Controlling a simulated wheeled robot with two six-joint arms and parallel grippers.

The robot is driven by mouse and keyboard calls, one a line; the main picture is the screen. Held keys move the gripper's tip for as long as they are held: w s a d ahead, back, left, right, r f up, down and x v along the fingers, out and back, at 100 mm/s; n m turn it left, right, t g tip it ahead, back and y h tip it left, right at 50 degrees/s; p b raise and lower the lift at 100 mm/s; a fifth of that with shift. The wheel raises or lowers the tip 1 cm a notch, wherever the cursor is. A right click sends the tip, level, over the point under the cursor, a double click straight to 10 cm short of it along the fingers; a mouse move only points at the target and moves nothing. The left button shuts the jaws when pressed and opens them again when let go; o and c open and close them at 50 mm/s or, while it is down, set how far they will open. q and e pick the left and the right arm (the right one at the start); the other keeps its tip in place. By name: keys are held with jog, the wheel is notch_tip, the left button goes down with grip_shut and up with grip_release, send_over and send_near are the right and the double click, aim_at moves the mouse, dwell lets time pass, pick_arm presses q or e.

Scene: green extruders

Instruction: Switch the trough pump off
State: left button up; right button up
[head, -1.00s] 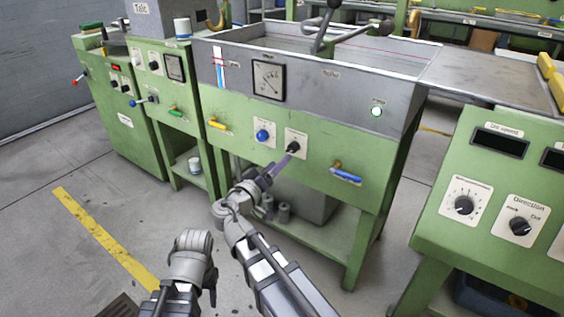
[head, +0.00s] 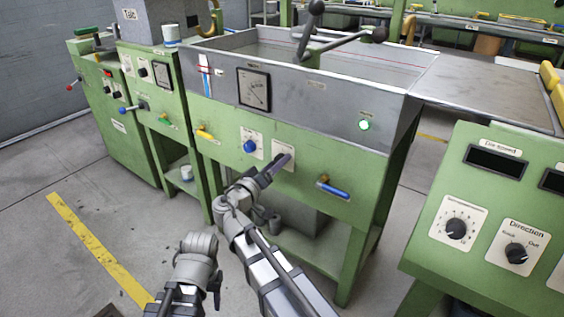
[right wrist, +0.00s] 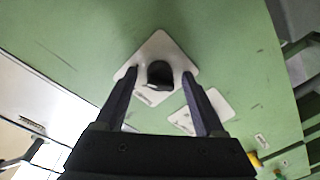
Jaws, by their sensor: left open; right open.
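A black rotary knob (right wrist: 160,74) on a white plate shows in the right wrist view, between the two fingers of my open right gripper (right wrist: 158,80), with gaps on both sides. In the head view this gripper (head: 281,164) is at the white plate (head: 290,152) on the trough's green front, and hides the knob. The label is too small to read, so I cannot tell whether it is the pump switch. A green lamp (head: 364,125) on the grey trough (head: 330,110) is lit. My left gripper (head: 198,243) is low at the left, its fingers hard to make out.
A blue knob (head: 249,146) on a plate is just left of my right gripper. A blue-handled valve (head: 332,190) is to its right, a yellow-handled one (head: 206,134) to its left. A green control console (head: 480,220) stands at the right.

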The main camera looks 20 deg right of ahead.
jog(key=shift+c, duration=0.3)
grip_shut()
dwell(0.5)
jog(key=n+p, duration=0.1)
jog(key=n, duration=0.5)
jog(key=shift+r, duration=0.15)
jog(key=n, duration=0.5)
jog(key=shift+g, duration=0.4)
jog(key=shift+n, duration=0.4)
